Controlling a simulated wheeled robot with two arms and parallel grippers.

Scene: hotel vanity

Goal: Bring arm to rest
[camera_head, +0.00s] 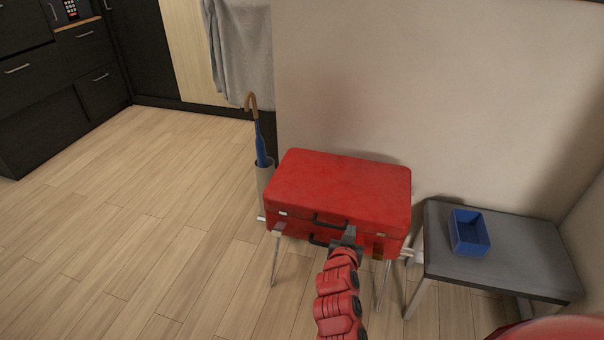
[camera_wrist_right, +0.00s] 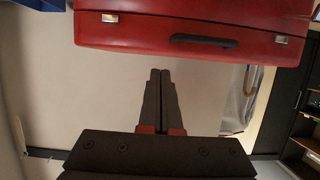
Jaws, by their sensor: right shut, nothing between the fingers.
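My right gripper (camera_head: 348,236) is in front of the red suitcase (camera_head: 340,188), near its front face in the head view. Its two fingers (camera_wrist_right: 160,76) are together and empty in the right wrist view. The suitcase lies flat on a metal-legged rack, and its lid looks closed. In the right wrist view, the suitcase (camera_wrist_right: 140,34) with its black handle (camera_wrist_right: 205,41) shows at the top, beyond the fingertips. I cannot tell whether the gripper touches it. My left gripper is not in view.
A grey table (camera_head: 510,266) with a blue open box (camera_head: 469,236) stands right of the suitcase. A blue umbrella (camera_head: 260,140) stands in a holder (camera_head: 265,178) on the left. A grey towel (camera_head: 242,50) hangs behind. The wooden floor (camera_head: 140,220) at left is clear.

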